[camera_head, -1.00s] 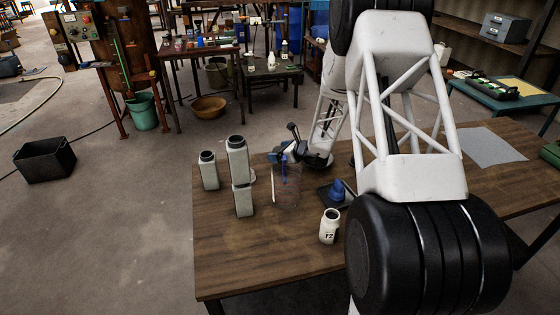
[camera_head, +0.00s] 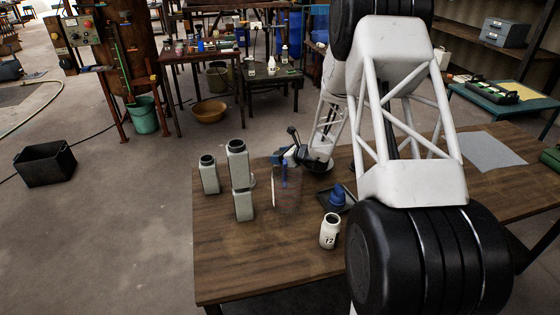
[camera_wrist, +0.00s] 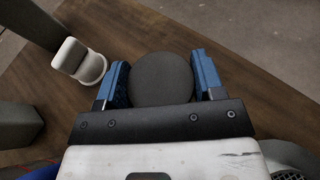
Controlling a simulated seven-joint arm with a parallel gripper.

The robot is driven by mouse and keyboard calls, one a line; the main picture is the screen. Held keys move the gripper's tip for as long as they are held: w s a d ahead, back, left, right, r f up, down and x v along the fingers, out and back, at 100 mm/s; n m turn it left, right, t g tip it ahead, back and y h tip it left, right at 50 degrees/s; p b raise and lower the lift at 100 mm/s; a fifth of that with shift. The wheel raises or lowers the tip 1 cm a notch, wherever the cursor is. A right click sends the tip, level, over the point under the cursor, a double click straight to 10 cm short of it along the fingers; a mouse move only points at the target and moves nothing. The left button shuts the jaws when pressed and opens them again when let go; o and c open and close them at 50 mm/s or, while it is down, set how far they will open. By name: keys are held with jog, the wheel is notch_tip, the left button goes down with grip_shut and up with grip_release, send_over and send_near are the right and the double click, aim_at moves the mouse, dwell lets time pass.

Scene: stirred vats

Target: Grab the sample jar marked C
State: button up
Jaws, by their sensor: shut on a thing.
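In the wrist view, the blue fingers of my gripper (camera_wrist: 162,82) stand on both sides of a round dark grey top (camera_wrist: 162,70) and are shut on it. In the head view, my gripper (camera_head: 290,157) is at a clear, see-through jar-like shape (camera_head: 288,195) over the table; my arm partly hides the gripper. A small white jar (camera_head: 330,232) marked 12 stands to the right. I cannot read a letter C on anything.
A blue cone-like thing (camera_head: 338,194) sits on a dark tray (camera_head: 350,204) right of the gripper. A pale sheet (camera_head: 492,150) lies at the table's right. The wooden table (camera_head: 250,265) is bare at the front left. A pale ringed object (camera_wrist: 80,62) shows near the left finger.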

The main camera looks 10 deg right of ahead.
jog(key=shift+r, duration=0.15)
jog(key=shift+c, duration=0.4)
jog(key=shift+r, duration=4.8)
jog(key=shift+r, duration=0.1)
